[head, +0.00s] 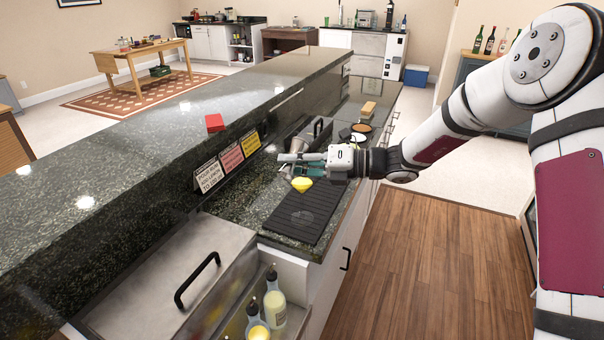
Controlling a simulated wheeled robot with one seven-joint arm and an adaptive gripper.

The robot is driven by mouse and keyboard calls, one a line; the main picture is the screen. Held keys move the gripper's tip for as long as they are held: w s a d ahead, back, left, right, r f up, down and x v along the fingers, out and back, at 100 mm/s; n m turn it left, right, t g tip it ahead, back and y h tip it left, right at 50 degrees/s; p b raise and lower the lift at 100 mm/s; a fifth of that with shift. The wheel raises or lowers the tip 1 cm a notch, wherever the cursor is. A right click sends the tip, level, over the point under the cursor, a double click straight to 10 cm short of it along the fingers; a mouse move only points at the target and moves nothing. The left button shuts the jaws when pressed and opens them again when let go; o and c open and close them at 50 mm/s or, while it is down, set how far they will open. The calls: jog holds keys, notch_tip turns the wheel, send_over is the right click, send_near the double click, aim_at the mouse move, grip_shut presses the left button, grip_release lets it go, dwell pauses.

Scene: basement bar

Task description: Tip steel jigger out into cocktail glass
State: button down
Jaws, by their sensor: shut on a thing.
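My gripper (284,158) reaches in from the right over the counter, its fingers pointing left. It is shut on a small grey metal piece (286,170), which looks like the steel jigger. The fingers partly hide it, so its exact tilt and contents are unclear. A bright yellow shape (301,184), which looks like the filled bowl of the cocktail glass, is just below and slightly right of the fingertips, over the black ribbed mat (318,208). The glass's clear parts hardly show. I cannot tell whether jigger and glass touch.
A raised dark stone ledge (130,130) runs along the left, with three small signs (231,158) and a red block (214,122). A steel lid with a black handle (170,280) and bottles (275,300) are nearer. Small dishes (360,128) stand beyond my gripper. Wooden floor (420,270) is clear.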

jog(key=shift+f+m+b, duration=0.2)
jog(key=shift+m+b, duration=0.1)
jog(key=shift+m, duration=0.2)
dwell(0.3)
jog(key=shift+r+m+y, duration=0.4)
jog(key=shift+m, duration=0.3)
dwell(0.5)
jog(key=shift+s+f+m+y, duration=0.2)
jog(key=shift+f+m+y, duration=0.1)
jog(key=shift+m, duration=0.4)
